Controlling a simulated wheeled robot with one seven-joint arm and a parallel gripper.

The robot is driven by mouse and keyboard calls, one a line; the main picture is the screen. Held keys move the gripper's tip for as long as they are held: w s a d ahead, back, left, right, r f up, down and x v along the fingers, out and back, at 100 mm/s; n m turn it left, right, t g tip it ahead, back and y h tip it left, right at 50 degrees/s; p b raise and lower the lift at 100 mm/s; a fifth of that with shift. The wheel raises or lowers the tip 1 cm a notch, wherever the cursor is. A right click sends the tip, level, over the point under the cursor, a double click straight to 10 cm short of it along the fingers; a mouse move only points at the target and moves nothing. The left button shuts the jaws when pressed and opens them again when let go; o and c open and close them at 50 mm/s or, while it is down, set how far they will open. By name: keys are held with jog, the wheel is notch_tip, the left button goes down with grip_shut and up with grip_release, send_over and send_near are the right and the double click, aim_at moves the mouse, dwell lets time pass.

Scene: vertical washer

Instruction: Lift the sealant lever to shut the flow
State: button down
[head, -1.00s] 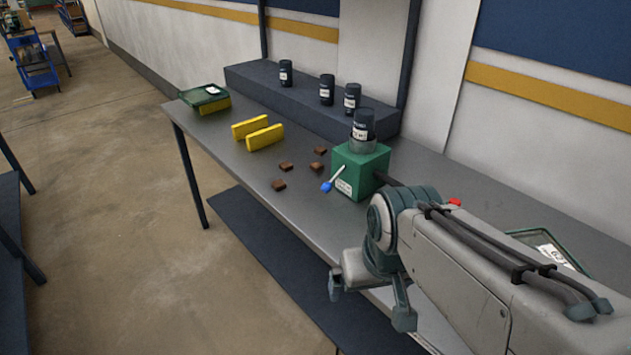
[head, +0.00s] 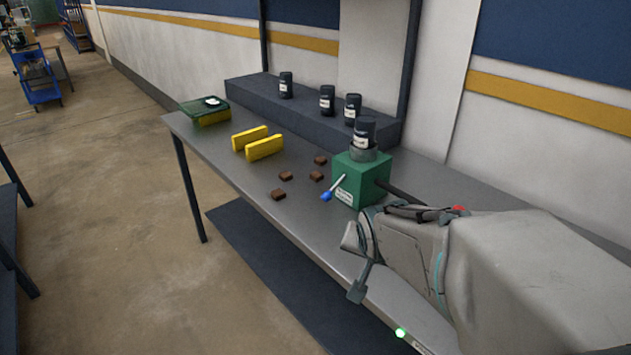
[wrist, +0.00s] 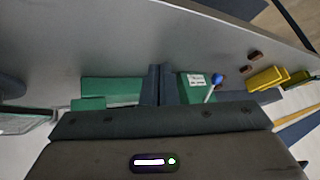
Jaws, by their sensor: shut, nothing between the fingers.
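The green box (head: 362,180) stands on the metal bench with a dark bottle (head: 364,132) upside down on top. Its lever (head: 335,187) is a thin white rod with a blue knob, slanting down to the left at the box's front. In the wrist view, the lever's blue knob (wrist: 218,79) and the box (wrist: 203,97) show just right of my fingers. My gripper (wrist: 160,72) is shut and empty, apart from the lever. In the head view my arm's end is to the right and nearer than the box, at the bench's front edge.
Several brown pieces (head: 278,194) and yellow blocks (head: 264,148) lie left of the box. A green tray (head: 205,108) is at the far left end. Bottles (head: 327,100) stand on the rear shelf. The wrist view shows another green shape (wrist: 112,90) left of my fingers.

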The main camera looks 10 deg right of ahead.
aim_at(335, 187)
jog(key=w+f+m+t+b, duration=0.1)
jog(key=w, duration=0.2)
jog(key=w+d+f+m+t+b, duration=0.1)
jog(key=w+f+m, duration=0.1)
jog(key=w, duration=0.1)
jog(key=w+f+m+t+b, duration=0.1)
jog(key=w+m, duration=0.1)
jog(key=shift+w+d+f+y, duration=0.2)
jog(key=shift+w+f+y, duration=0.1)
jog(key=shift+w+f, duration=0.1)
jog(key=w+m+t+b, duration=0.1)
jog(key=w, duration=0.1)
jog(key=w+f+m+t+y, duration=0.1)
jog(key=w+m, duration=0.1)
jog(key=w+f+m+t+y+b, duration=0.1)
jog(key=w+m+t, duration=0.1)
jog(key=shift+d+f+b, duration=0.1)
jog(key=shift+f+b, duration=0.05)
jog(key=shift+b, duration=0.2)
jog(key=shift+w+d+f+m+t+y+b, duration=0.1)
jog(key=shift+w+m+t+y+b, duration=0.4)
jog(key=shift+m, duration=0.4)
jog(key=shift+w+m+t+y, duration=0.3)
jog(key=shift+w+m+t, duration=0.15)
jog(key=shift+m+t, duration=0.4)
